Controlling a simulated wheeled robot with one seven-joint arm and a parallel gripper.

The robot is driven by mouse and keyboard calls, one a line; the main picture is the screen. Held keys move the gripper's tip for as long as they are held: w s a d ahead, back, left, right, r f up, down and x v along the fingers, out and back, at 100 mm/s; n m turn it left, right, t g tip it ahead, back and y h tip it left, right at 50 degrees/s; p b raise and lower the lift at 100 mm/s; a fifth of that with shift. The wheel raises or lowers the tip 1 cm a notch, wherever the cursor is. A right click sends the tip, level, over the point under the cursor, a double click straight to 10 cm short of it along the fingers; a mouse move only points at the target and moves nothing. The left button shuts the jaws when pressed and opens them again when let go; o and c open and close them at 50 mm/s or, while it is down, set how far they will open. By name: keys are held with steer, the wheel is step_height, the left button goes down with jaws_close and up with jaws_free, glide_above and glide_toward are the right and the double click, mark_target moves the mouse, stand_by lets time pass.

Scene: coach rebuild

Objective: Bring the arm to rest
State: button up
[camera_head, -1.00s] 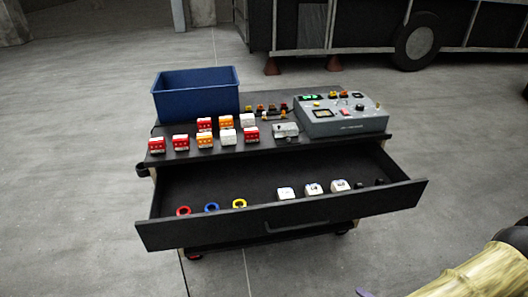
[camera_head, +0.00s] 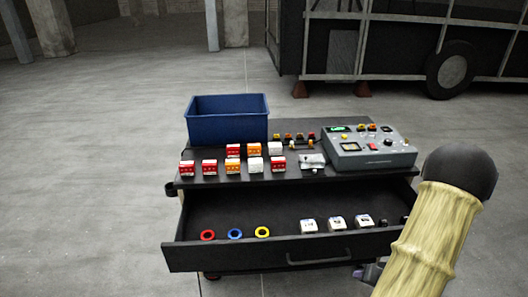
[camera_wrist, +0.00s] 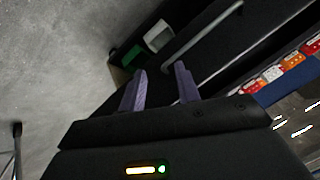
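My gripper (camera_wrist: 160,80) shows in the wrist view as two purple fingers standing apart, with nothing held between them. In the head view my arm, in a pale yellow cover, rises at the lower right. A purple part of my gripper (camera_head: 368,272) shows there beside the drawer's right front corner; whether it touches the drawer I cannot tell. The black drawer (camera_head: 230,256) of the cart is pulled out. It holds red, blue and yellow rings (camera_head: 235,233) and several white blocks (camera_head: 336,222).
The cart top (camera_head: 222,180) bears a blue bin (camera_head: 228,128), red, orange and white blocks (camera_head: 255,164) and a grey control box (camera_head: 372,152). A coach (camera_head: 400,45) stands behind. The floor (camera_head: 80,180) at left is clear. The drawer handle (camera_wrist: 203,34) shows in the wrist view.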

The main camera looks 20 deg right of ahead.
steer(key=w+a+r+n+g+h+p, duration=0.3)
steer(key=w+a+r, duration=0.4)
steer(key=a+r, duration=0.55)
steer(key=s+a+r+n+g+y+p, duration=0.1)
steer(key=s+a+r+n, duration=0.1)
steer(key=a+r, duration=0.3)
steer(key=s+a+r+n+y+p, duration=0.2)
steer(key=s+a+r, duration=0.1)
steer(key=a, duration=0.8)
steer(key=shift+a+r+n+g, duration=0.2)
steer(key=shift+r+n+g, duration=0.2)
steer(key=shift+r, duration=0.45)
steer(key=shift+w, duration=0.1)
